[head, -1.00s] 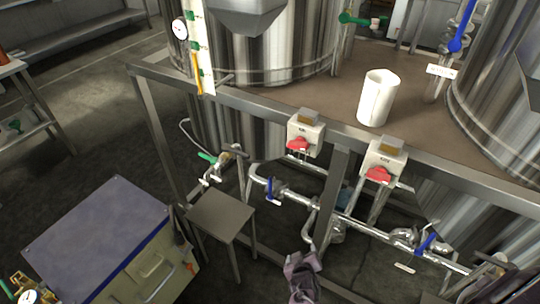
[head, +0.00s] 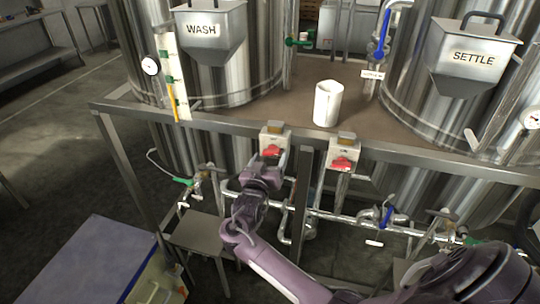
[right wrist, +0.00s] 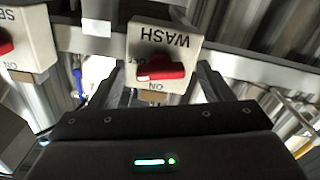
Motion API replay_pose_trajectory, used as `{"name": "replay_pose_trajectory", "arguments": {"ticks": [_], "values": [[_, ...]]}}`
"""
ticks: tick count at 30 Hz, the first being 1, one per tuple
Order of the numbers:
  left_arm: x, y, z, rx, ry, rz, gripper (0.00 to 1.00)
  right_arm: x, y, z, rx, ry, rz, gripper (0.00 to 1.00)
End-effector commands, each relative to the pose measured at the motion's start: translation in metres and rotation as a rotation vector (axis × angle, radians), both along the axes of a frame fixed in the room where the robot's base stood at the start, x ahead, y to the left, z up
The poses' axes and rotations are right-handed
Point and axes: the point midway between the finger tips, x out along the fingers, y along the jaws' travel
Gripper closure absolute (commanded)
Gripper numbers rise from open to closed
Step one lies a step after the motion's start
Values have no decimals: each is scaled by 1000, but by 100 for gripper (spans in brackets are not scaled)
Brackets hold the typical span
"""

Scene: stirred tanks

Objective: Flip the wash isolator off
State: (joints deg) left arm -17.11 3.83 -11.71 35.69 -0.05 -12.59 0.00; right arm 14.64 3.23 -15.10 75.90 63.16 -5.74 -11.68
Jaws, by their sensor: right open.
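The wash isolator (head: 275,138) is a pale grey box with a red handle (head: 271,151), on the front rail of the frame below the WASH tank. In the right wrist view it appears upside down, its WASH lettering (right wrist: 165,38) readable. There its red handle (right wrist: 160,72) lies roughly crosswise, with OFF and ON markings beside it. My right gripper (head: 268,168) is open just in front of and below the box. In the wrist view its fingers (right wrist: 158,85) stand on either side of the handle, apart from it. My left gripper is not in view.
A similar isolator (head: 343,154) with a red handle sits to the right on the same rail (head: 220,126). A white cup (head: 328,103) stands on the deck behind. Pipes with a blue valve handle (head: 387,217) run below. A small grey stand (head: 197,235) is at lower left.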

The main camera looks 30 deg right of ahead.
Motion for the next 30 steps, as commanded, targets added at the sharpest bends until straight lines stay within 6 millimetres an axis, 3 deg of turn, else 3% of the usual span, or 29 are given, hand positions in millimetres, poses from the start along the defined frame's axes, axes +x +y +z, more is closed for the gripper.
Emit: {"name": "replay_pose_trajectory", "arguments": {"ticks": [4, 13, 24, 30], "values": [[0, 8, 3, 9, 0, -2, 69, 8, -11, 1, 0, 0, -1, 27], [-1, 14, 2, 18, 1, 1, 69, 10, -12, 0, 1, 1, 1, 27], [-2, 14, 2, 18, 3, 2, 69, 10, -12, -1, 1, 1, 1, 72], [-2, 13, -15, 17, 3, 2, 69, 11, -11, -6, 83, -93, -1, 72]]}}
